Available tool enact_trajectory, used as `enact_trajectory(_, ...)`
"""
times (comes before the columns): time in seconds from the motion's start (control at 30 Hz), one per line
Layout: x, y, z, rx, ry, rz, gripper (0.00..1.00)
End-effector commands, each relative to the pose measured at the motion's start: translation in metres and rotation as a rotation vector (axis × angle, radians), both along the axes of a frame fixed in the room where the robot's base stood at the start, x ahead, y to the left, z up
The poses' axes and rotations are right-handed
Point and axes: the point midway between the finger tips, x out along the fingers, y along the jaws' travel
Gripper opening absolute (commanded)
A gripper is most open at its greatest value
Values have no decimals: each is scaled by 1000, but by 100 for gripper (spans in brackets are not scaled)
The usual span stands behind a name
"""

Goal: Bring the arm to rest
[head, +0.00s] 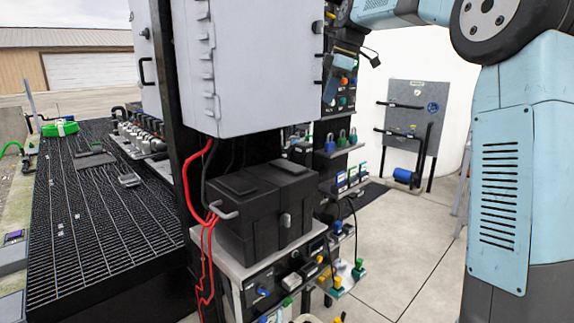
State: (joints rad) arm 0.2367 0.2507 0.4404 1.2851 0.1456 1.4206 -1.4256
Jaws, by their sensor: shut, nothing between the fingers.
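My arm crosses the upper right of the head view. Its upper links run along the top edge and are partly cut off. My gripper (371,59) is small and dark, just right of the grey cabinet, in front of the shelf rack. It is shut, and no object shows in it. Part of the wrist is hard to make out against the dark rack.
A grey cabinet (255,65) stands close in front, above a black battery box (262,208) with red cables. A shelf rack (340,150) holds several small items. A grated platform (85,220) lies left. Concrete floor (405,235) is clear at right.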

Motion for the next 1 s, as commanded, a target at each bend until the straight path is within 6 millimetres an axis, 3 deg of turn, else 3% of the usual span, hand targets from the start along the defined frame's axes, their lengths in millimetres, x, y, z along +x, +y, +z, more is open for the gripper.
enact_trajectory(0.03, -16, 1, 1, -16, 0, -50, 0)
enact_trajectory(0.23, -70, -5, -5, -53, 3, -278, 0)
enact_trajectory(0.57, -165, -32, -26, -52, -20, -661, 0)
enact_trajectory(1.0, -294, -81, -85, 76, -54, -1156, 0)
